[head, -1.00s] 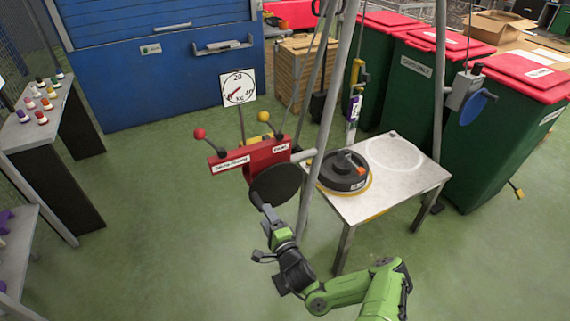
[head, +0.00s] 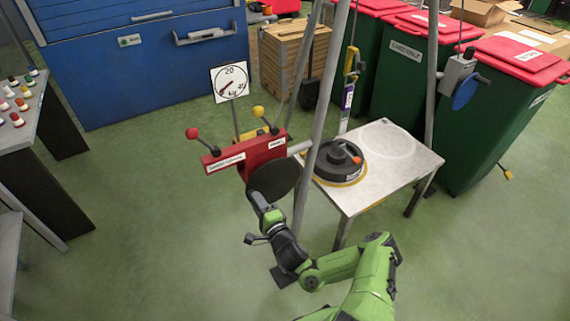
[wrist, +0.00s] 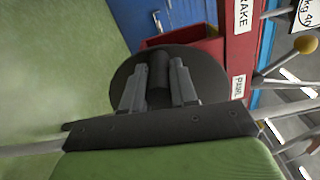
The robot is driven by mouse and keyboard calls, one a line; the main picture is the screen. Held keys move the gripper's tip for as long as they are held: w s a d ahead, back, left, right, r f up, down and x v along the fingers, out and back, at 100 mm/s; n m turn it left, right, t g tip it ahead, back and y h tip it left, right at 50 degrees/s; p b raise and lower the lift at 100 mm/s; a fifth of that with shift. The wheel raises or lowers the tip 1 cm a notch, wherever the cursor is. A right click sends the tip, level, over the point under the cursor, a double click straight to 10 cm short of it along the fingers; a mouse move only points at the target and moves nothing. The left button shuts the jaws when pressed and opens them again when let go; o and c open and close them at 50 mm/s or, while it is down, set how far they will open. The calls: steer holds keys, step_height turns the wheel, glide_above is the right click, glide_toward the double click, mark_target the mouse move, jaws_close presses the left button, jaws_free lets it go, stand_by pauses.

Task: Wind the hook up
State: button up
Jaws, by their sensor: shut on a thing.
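A red winch box (head: 235,157) carries a red-knobbed lever (head: 200,137), a yellow-knobbed lever (head: 264,118) and a black crank disc (head: 274,181). My gripper (head: 258,197) is at the disc's lower left edge. In the wrist view my gripper (wrist: 158,90) is shut on the dark crank handle (wrist: 159,70), one finger on each side, with the disc (wrist: 203,75) behind. A yellow block with a scale strip (head: 347,92) hangs above the table's back edge; the hook itself is too small to make out. A black weight with an orange part (head: 338,165) sits on the table.
The light table (head: 375,195) stands to the right of my gripper, between grey tripod legs (head: 320,110). Green bins with red lids (head: 495,130) stand at the right, a blue cabinet (head: 140,75) at the back.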

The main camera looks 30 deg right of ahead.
jaws_close()
steer(key=shift+d+r+m+p, duration=0.15)
steer(key=shift+r+m+p, duration=0.35)
steer(key=shift+r+m, duration=0.15)
steer(key=shift+d+r+m+p, duration=0.15)
steer(key=shift+r+m+p, duration=0.35)
steer(key=shift+m, duration=0.25)
steer(key=shift+d+r+m, duration=0.15)
steer(key=shift+r+m, duration=0.15)
steer(key=shift+m, duration=0.2)
steer(key=shift+d+r+m+p, duration=0.25)
steer(key=shift+r+m+p, duration=0.15)
steer(key=shift+r+m, duration=0.15)
steer(key=shift+d+r+m+p, duration=0.45)
steer(key=shift+r+m, duration=0.2)
steer(key=shift+m, duration=0.4)
steer(key=shift+d, duration=0.1)
